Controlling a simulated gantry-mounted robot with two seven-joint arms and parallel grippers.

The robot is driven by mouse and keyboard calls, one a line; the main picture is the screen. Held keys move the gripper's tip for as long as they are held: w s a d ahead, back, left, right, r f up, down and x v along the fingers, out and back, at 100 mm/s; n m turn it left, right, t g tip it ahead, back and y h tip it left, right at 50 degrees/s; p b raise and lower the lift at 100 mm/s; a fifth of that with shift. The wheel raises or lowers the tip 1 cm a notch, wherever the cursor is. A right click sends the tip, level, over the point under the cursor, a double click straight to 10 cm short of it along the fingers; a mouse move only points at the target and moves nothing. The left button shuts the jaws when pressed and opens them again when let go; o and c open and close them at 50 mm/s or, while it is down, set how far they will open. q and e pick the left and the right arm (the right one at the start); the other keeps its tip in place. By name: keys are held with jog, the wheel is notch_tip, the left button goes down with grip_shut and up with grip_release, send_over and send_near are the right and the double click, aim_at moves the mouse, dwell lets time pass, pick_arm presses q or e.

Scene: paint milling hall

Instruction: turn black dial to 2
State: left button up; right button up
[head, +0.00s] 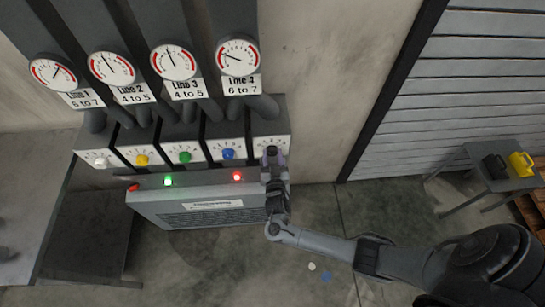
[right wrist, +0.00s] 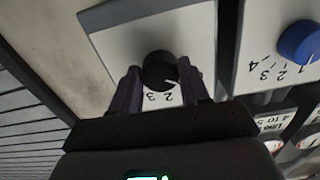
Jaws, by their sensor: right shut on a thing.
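The black dial (right wrist: 160,70) is a round knob on a white plate (right wrist: 112,46) in the right wrist view. Its small white mark points to the lower right, near the figure that looks like 2; the exact alignment is hard to tell. My right gripper (right wrist: 160,84) has a finger on each side of the dial and is shut on it. In the head view my right gripper (head: 272,160) covers the dial at the right end of the dial row. My left gripper is not in view.
The blue dial (head: 228,154) is just left of my gripper; green (head: 185,157), yellow (head: 142,160) and white (head: 99,162) dials follow. Gauges hang above. A green lamp (head: 168,181) and a red lamp (head: 237,176) are below. Floor to the right is mostly clear before a side table (head: 463,196).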

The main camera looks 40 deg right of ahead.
jog(key=shift+f+m+b, duration=0.2)
jog(key=shift+m+b, duration=0.45)
jog(key=shift+m, duration=0.45)
jog(key=m+b, duration=0.2)
jog(key=m, duration=0.1)
jog(key=shift+m, duration=0.3)
jog(key=m+b, duration=0.2)
jog(key=m, duration=0.1)
jog(key=shift+r, duration=0.1)
jog(key=shift+r+m+b, duration=0.1)
jog(key=shift+m+b, duration=0.25)
jog(key=shift+m, duration=0.85)
jog(key=shift+a, duration=0.1)
jog(key=o, duration=1.1)
jog(key=shift+c, duration=0.2)
